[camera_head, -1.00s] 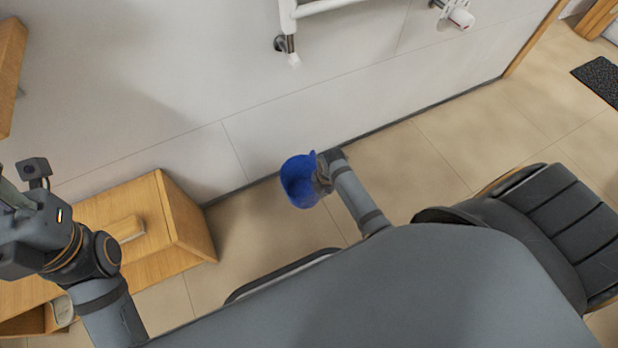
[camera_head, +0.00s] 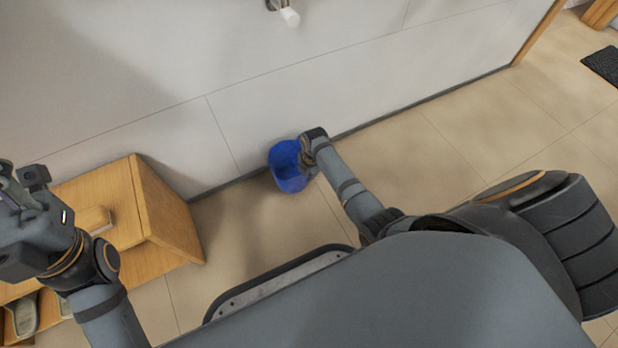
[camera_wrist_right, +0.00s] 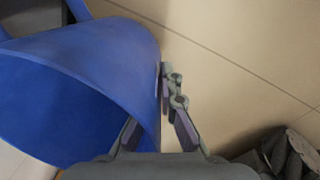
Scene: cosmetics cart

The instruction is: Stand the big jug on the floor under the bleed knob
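The big blue jug (camera_head: 287,170) is near the foot of the wall in the head view, its open mouth facing up toward the camera. My right gripper (camera_head: 308,155) is at its right side. In the right wrist view, the jug (camera_wrist_right: 95,60) fills the left side, and its wall lies between the fingers of my right gripper (camera_wrist_right: 155,110), which are shut on it. Whether the jug's base touches the floor is hidden. A white-tipped fitting (camera_head: 290,17), perhaps the bleed knob, is on the wall above the jug. My left gripper (camera_head: 20,205) is at the left edge, fingers unclear.
A wooden bench (camera_head: 165,215) with shoes (camera_head: 25,312) under it stands left of the jug. The white wall (camera_head: 330,75) runs behind. Tiled floor (camera_head: 440,150) is clear to the right, and a dark mat (camera_head: 603,64) lies at the far right.

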